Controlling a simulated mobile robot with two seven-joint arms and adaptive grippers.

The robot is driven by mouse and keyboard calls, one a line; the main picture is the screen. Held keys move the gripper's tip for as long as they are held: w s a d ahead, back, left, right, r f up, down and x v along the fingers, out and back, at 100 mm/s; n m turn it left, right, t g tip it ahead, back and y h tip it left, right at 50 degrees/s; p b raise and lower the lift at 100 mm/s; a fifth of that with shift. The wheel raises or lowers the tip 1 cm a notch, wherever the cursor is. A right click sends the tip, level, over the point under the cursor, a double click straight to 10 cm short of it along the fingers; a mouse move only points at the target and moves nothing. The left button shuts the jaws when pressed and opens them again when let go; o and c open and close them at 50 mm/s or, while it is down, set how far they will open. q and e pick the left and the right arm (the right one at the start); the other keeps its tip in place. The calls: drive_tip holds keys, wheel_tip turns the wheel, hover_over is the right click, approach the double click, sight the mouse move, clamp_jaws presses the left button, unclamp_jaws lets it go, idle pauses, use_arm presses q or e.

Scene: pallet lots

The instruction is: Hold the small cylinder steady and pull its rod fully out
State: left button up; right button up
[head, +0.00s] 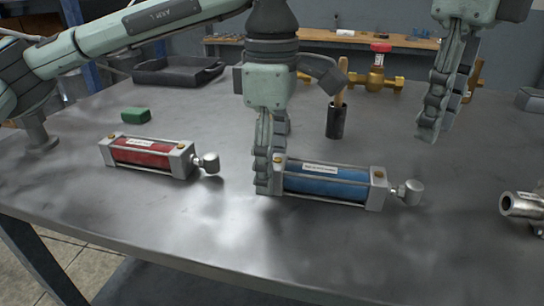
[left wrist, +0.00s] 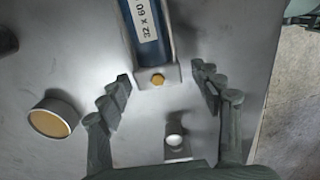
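A blue cylinder (head: 325,183) lies on the metal table with its silver rod end (head: 413,192) to the right. A red cylinder (head: 142,153) lies to its left, its rod end (head: 208,163) also to the right. The red one looks smaller in the picture. My left gripper (head: 268,165) is over the blue cylinder's left end. In the left wrist view its open fingers (left wrist: 161,88) stand either side of the blue cylinder's end cap (left wrist: 155,76), with gaps showing. My right gripper (head: 440,125) hangs above the table at the right; its finger opening is unclear.
A dark pot (head: 336,122) with a wooden-handled tool stands behind the blue cylinder. A brass valve (head: 376,80) with a red cap lies at the back. A green block (head: 136,115), a black tray (head: 178,70) and a silver fitting (head: 522,206) are also there. The front table is clear.

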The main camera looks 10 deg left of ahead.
use_arm(q)
clamp_jaws()
use_arm(e)
clamp_jaws()
drive_tip(key=m+y, duration=0.1)
drive_tip(key=m, duration=0.6)
drive_tip(key=d+m+g+y, duration=0.1)
drive_tip(key=m, duration=0.7)
drive_tip(key=m+y, duration=0.1)
drive_tip(key=m, duration=0.7)
drive_tip(key=shift+w+d+r+g, duration=0.15)
drive_tip(key=shift+w+r+g, duration=0.15)
drive_tip(key=shift+r+g, duration=0.1)
